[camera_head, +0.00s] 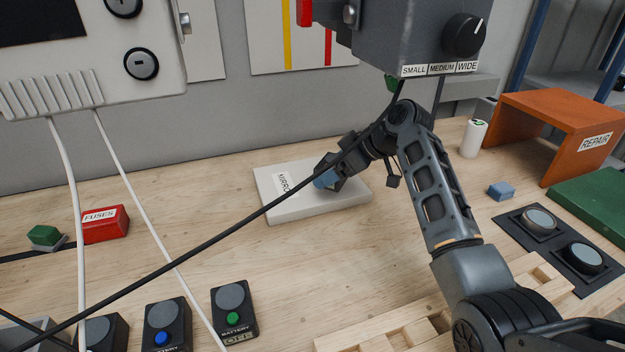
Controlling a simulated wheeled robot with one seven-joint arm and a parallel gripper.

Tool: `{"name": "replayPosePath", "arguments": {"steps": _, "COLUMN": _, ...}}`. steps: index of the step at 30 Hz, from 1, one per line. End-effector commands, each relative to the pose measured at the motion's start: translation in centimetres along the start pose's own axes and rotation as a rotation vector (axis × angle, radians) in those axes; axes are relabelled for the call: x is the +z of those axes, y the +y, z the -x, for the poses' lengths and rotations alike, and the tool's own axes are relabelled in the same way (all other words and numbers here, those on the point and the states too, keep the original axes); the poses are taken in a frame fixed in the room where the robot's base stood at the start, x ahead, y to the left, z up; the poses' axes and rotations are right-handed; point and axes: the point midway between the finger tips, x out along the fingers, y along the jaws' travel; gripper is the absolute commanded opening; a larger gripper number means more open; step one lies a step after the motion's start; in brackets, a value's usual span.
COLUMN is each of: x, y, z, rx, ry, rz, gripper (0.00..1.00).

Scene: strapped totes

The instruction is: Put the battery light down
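Black boxes with round grey lenses stand at the lower left. The one with a green button (235,314) is marked BATTERY and OFF; the one with a blue button (167,326) is also marked BATTERY. A third (103,333) is partly cut off by the frame. My gripper (326,180) is low over a white box (290,211) marked with letters that look like MIRRO. A small blue-grey thing (325,178) shows at its fingertips. I cannot tell what it is, nor whether the fingers are closed on it or it touches the box.
A red FUSES box (106,225) and a green-topped block (45,236) are at left. An orange REPAIR stand (550,110), white cylinder (473,138), blue block (501,191) and black mat with two round pieces (559,240) are at right. Cables cross the view.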

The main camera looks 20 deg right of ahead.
Motion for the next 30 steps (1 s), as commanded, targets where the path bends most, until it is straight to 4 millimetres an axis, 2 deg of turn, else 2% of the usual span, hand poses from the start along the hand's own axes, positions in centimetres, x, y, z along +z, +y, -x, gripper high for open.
{"name": "replayPosePath", "arguments": {"steps": 1, "x": -0.7, "y": 0.1, "z": -1.1, "rx": 0.001, "ry": 0.003, "rz": 0.005, "gripper": 0.45}}
{"name": "replayPosePath", "arguments": {"steps": 3, "x": -1.7, "y": 0.0, "z": -2.1, "rx": 0.001, "ry": 0.002, "rz": 0.004, "gripper": 0.45}}
{"name": "replayPosePath", "arguments": {"steps": 10, "x": -3.6, "y": 0.1, "z": -3.6, "rx": 0.002, "ry": 0.003, "rz": 0.000, "gripper": 0.45}}
{"name": "replayPosePath", "arguments": {"steps": 14, "x": -3.2, "y": 0.1, "z": -4.2, "rx": 0.002, "ry": 0.002, "rz": -0.001, "gripper": 0.45}}
{"name": "replayPosePath", "arguments": {"steps": 21, "x": -1.1, "y": 0.1, "z": -6.1, "rx": 0.002, "ry": 0.002, "rz": 0.000, "gripper": 0.45}}
{"name": "replayPosePath", "arguments": {"steps": 30, "x": -1.2, "y": 0.1, "z": -6.1, "rx": 0.002, "ry": 0.002, "rz": 0.000, "gripper": 0.45}}
